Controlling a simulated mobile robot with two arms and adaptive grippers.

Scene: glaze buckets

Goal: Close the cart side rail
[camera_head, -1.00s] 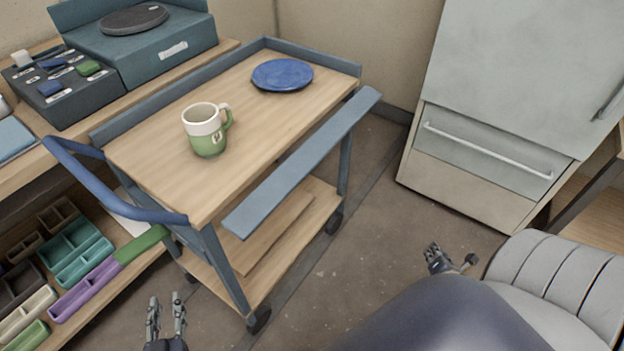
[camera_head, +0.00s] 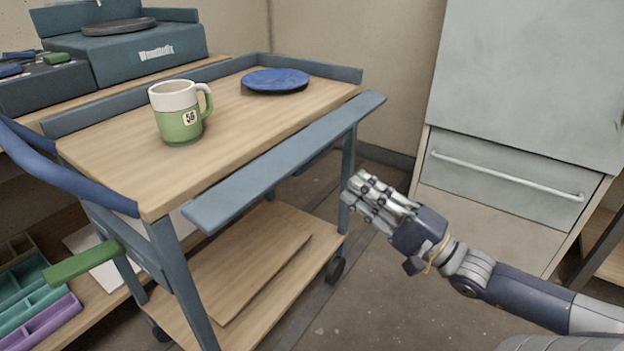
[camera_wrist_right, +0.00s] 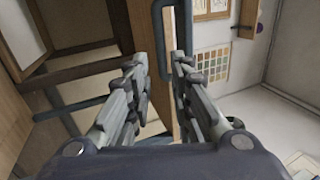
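The cart (camera_head: 225,105) has a wooden top and a blue-grey frame. Its side rail (camera_head: 285,160), a long flat blue-grey panel, sticks out along the near long side, slightly apart from the wooden top and not upright like the raised rails at the back and far end. My right gripper (camera_head: 356,190) is just right of the cart, below and beside the rail's far end. It is empty and looks open, and there is a gap between its fingers in the right wrist view (camera_wrist_right: 160,75). It appears apart from the rail. My left gripper is not in view.
A green and white mug (camera_head: 180,112) and a blue plate (camera_head: 275,80) stand on the cart top. The cart's blue handle (camera_head: 70,178) is at the left. A grey cabinet (camera_head: 505,185) stands at the right. Some floor between cart and cabinet is free.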

